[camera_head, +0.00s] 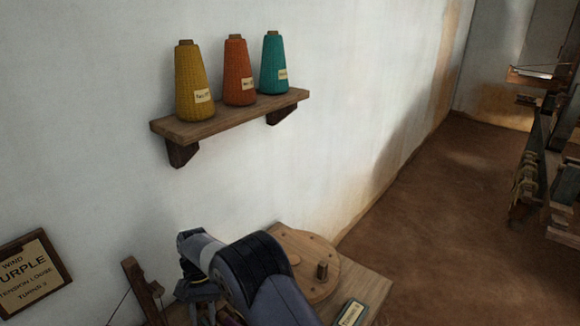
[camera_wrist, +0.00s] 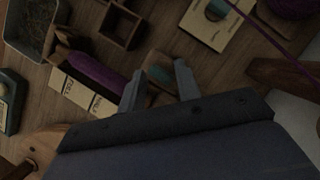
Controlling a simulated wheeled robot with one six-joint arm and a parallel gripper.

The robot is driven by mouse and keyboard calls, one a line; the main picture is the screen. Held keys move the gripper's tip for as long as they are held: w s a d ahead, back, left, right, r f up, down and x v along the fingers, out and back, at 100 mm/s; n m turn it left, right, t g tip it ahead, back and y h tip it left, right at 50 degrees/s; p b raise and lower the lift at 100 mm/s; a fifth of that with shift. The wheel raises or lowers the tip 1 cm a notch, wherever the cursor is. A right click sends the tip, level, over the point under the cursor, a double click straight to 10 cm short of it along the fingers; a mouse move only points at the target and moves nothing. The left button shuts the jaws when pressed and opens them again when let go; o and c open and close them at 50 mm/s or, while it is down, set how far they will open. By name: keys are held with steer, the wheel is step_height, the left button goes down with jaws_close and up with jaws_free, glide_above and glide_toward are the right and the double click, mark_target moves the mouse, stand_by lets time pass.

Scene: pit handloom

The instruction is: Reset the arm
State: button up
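My gripper (camera_wrist: 159,70) shows in the wrist view with its two grey fingers apart and no object clearly held between them. It points down over a wooden worktop (camera_wrist: 92,45). Beneath and beyond the fingers lie a purple wound piece (camera_wrist: 98,76) next to pale labelled cards (camera_wrist: 80,92), and a teal-coloured piece is partly hidden between the fingers. In the head view my arm is folded low at the bottom centre, over the worktop, and the fingertips are hidden there.
A wall shelf (camera_head: 230,115) holds yellow (camera_head: 193,85), orange (camera_head: 238,75) and teal (camera_head: 273,65) yarn cones. A round wooden wheel (camera_head: 305,262) with a peg sits close beside my arm. A framed sign (camera_head: 32,276) is at left. The loom (camera_head: 545,165) stands right, past clear floor.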

steer(key=m+y+p, duration=0.1)
steer(key=m, duration=0.1)
steer(key=m+y+p, duration=0.1)
steer(key=m, duration=0.2)
steer(key=shift+d+r, duration=0.15)
steer(key=shift+r, duration=0.05)
steer(key=m+y+p, duration=0.1)
steer(key=m+p, duration=0.1)
steer(key=m, duration=0.2)
steer(key=shift+s+f+t, duration=0.1)
steer(key=shift+f+t, duration=0.05)
steer(key=shift+t, duration=0.25)
steer(key=shift+d, duration=0.1)
